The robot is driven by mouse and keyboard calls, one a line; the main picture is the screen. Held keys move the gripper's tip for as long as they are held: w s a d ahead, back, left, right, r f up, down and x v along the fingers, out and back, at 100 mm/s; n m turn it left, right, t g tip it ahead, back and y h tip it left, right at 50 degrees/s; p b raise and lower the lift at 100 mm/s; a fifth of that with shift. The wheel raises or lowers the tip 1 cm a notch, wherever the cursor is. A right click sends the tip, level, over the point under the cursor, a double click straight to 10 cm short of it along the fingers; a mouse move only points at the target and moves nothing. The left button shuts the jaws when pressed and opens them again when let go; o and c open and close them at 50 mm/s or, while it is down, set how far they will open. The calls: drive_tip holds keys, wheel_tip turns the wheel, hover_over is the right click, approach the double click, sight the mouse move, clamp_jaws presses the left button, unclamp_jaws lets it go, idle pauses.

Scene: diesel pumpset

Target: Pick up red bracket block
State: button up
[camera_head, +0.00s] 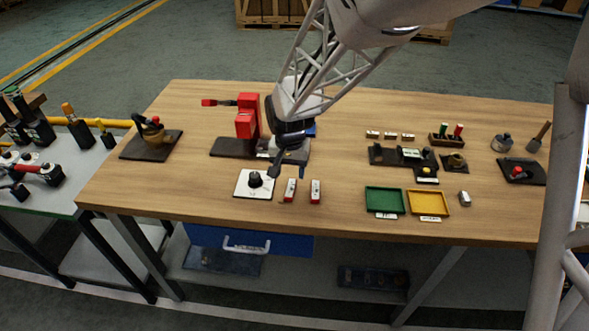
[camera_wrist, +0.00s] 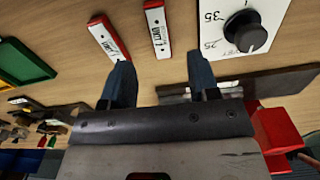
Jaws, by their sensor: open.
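Two small white blocks with red sides and printed labels lie side by side on the wooden table, one on the left (camera_head: 290,190) and one on the right (camera_head: 315,191). A larger red bracket-shaped piece (camera_head: 247,117) stands on a dark base plate; I cannot tell which of these the task names. My gripper (camera_head: 288,166) is open and empty, just behind the two small blocks. In the wrist view, my gripper (camera_wrist: 158,72) has one small block (camera_wrist: 157,29) ahead between its fingers and the other (camera_wrist: 108,38) beyond the left finger.
A white plate with a black knob (camera_head: 255,182) lies left of the small blocks. Green (camera_head: 384,200) and yellow (camera_head: 428,203) trays lie to the right. Small fixtures (camera_head: 405,157) stand behind them. Bare table lies between the blocks and the green tray.

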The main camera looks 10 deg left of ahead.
sight(290, 189)
drive_tip(key=shift+f, duration=0.75)
drive_tip(key=shift+f, duration=0.1)
drive_tip(key=shift+f, duration=2.5)
drive_tip(key=shift+c, duration=0.3)
clamp_jaws()
